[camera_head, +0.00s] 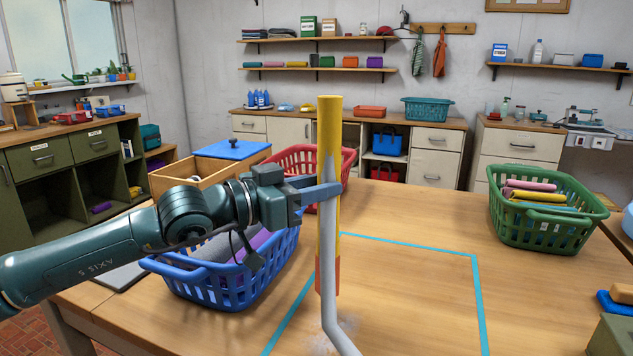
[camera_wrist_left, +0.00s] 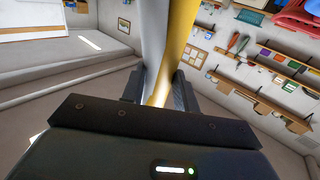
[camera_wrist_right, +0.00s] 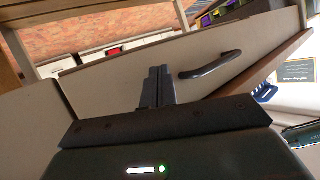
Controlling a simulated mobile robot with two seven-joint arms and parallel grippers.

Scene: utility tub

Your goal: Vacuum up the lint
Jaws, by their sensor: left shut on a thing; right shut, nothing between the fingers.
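My left gripper (camera_head: 325,191) is shut on an upright vacuum wand (camera_head: 329,125), yellow and grey with an orange-red part lower down. The wand also shows between the fingers in the left wrist view (camera_wrist_left: 165,55). Its grey lower tube bends toward the bottom right and runs out of the head view, so its end is hidden. Pale lint (camera_head: 345,324) lies thinly on the wooden table around the tube. My right gripper (camera_wrist_right: 157,88) is shut and empty in the right wrist view, in front of a pale panel with a dark handle. It is outside the head view.
Blue tape (camera_head: 478,300) outlines an area of the table (camera_head: 410,290) that is mostly bare. A blue basket (camera_head: 215,284) of cloths is left of the wand, a red basket (camera_head: 345,160) behind, a green basket (camera_head: 548,225) at right. A wooden box (camera_head: 180,180) stands behind my left arm.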

